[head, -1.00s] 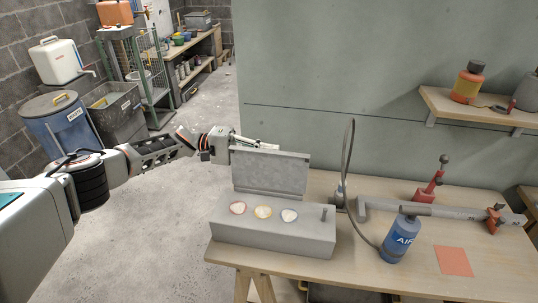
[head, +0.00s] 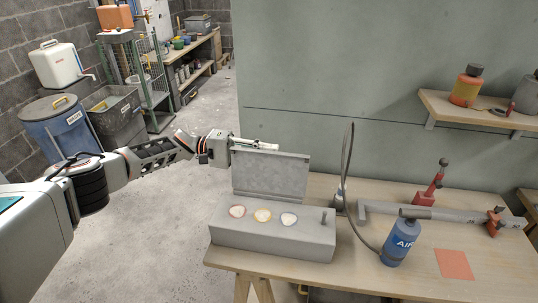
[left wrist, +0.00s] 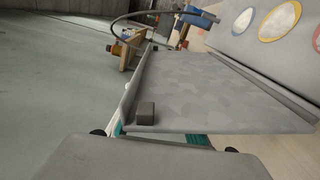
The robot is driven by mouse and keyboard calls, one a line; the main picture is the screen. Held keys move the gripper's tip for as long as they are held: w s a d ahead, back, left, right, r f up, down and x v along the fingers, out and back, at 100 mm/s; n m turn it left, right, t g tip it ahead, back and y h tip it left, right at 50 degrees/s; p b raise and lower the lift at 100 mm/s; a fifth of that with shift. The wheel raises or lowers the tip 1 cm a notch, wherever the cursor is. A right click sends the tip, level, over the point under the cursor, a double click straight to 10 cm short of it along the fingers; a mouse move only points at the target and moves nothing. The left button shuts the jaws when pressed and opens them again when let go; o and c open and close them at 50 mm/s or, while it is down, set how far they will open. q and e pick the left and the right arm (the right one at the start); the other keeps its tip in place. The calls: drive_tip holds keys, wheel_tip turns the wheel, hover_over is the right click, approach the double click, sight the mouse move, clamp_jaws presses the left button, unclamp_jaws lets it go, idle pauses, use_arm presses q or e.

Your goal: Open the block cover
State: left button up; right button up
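The grey block (head: 272,238) sits on the left part of the workbench, with three round, coloured-rim openings on its top. Its flat grey cover (head: 270,174) stands raised, roughly upright, along the back edge of the block. The cover (left wrist: 215,95) also fills the middle of the left wrist view, with a small dark tab (left wrist: 146,113) near its edge. My left gripper (head: 276,147) is at the cover's top edge, its fingers partly hidden behind it. I cannot tell whether it touches the cover or how far its fingers are apart. My right gripper is out of view.
A blue AIR bottle (head: 399,240) with a hose stands right of the block. A grey pipe (head: 445,211), a red lever tool (head: 430,188) and an orange sheet (head: 454,263) lie farther right. The floor left of the bench is clear.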

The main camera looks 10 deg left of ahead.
sight(243, 152)
use_arm(q)
drive_tip(key=a, duration=0.7)
drive_tip(key=shift+a, duration=0.1)
